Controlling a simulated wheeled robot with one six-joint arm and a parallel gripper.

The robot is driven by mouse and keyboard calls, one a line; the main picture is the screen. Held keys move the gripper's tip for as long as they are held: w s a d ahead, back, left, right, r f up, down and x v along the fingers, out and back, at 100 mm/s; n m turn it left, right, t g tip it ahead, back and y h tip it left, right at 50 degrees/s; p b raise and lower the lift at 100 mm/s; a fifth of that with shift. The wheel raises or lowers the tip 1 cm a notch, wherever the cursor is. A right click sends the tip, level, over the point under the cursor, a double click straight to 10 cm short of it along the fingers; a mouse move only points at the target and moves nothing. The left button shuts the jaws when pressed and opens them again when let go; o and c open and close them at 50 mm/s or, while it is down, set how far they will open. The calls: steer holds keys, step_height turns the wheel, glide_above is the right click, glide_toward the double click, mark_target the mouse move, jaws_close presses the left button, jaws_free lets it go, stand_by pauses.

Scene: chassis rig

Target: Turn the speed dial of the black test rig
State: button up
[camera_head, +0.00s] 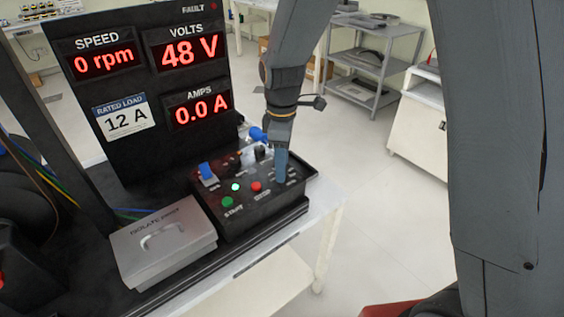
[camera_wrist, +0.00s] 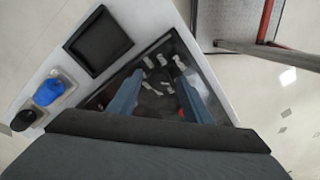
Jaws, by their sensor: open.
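The black test rig (camera_head: 150,85) stands at left. Its displays read 0 rpm, 48 V and 0.0 A. Its control box (camera_head: 250,215) has a green START button (camera_head: 227,202), a red STOP button (camera_head: 256,187), a lit green lamp (camera_head: 235,187) and a blue switch (camera_head: 207,172). My gripper (camera_head: 281,172) points down over the box's right side. In the wrist view my gripper (camera_wrist: 159,80) is open, its two blue-grey fingers apart over a dark round shape ringed by pale labels, apparently the speed dial (camera_wrist: 155,88). The fingers hide the dial in the head view. I cannot tell whether they touch it.
A grey lidded box (camera_head: 160,245) with a handle sits beside the control box. A black tray (camera_wrist: 98,42) and a blue object (camera_wrist: 48,92) lie nearby in the wrist view. Clear floor lies right of the bench; a shelf (camera_head: 362,65) stands behind.

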steer(key=shift+f, duration=0.1)
steer(key=c, duration=1.1)
steer(key=shift+o, duration=0.2)
steer(key=shift+m, duration=0.3)
steer(key=m+p, duration=0.2)
steer(key=m, duration=0.1)
steer(key=m+p, duration=0.1)
steer(key=m, duration=0.4)
steer(key=shift+p, duration=0.3)
steer(key=m+p, duration=0.1)
steer(key=m, duration=0.3)
steer(key=shift+m+p, duration=0.7)
steer(key=shift+m, duration=1.8)
steer(key=shift+w, duration=0.1)
